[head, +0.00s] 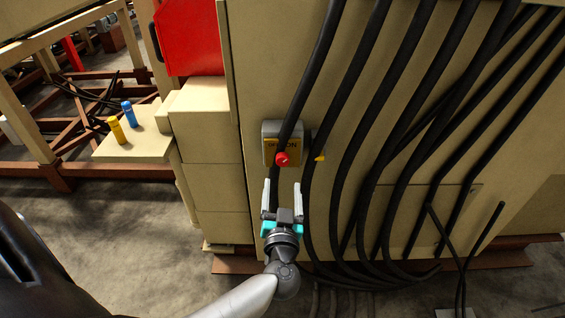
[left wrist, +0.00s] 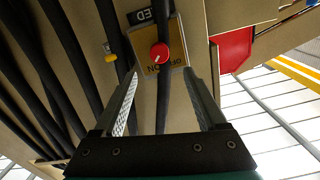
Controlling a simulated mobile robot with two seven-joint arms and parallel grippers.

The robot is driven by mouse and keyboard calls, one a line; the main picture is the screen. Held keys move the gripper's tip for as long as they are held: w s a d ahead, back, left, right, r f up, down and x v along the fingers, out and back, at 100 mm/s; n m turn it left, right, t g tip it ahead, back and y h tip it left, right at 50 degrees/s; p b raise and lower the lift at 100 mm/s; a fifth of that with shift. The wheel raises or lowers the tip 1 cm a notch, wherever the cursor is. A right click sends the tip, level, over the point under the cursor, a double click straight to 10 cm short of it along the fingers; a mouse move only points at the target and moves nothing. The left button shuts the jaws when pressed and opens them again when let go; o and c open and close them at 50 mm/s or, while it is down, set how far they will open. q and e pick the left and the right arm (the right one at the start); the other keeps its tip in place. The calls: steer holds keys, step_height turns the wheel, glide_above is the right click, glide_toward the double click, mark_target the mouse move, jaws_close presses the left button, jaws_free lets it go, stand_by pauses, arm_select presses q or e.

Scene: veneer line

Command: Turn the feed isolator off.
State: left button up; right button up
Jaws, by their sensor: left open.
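The feed isolator (head: 270,132) is a small grey box with a yellow plate on the beige machine panel, and a black cable runs over its front. Its red knob (head: 282,159) sits low on the plate. In the left wrist view the isolator (left wrist: 179,47) shows with the red knob (left wrist: 160,53) and partly readable lettering, including "ON". My left gripper (head: 283,195) is open just below the isolator. In the left wrist view its two fingers (left wrist: 160,100) point toward the knob, one on each side, with nothing between them but a cable behind. The right gripper is not in view.
Thick black cables (head: 375,110) hang down the panel right of the isolator. A small yellow part (head: 320,158) sits right of the knob. A red panel (head: 190,38) is at upper left. A beige ledge (head: 150,147) holds a yellow and a blue cylinder.

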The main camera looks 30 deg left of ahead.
mark_target(283, 162)
arm_select(q)
steer(key=b+x, duration=0.1)
steer(key=x, duration=0.8)
steer(key=shift+w+a+b, duration=0.15)
steer(key=shift+w+b, duration=0.15)
steer(key=shift+w, duration=0.1)
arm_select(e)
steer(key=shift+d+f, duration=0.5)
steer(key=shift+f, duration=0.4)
arm_select(q)
steer(key=shift+c, duration=0.3)
jaws_close()
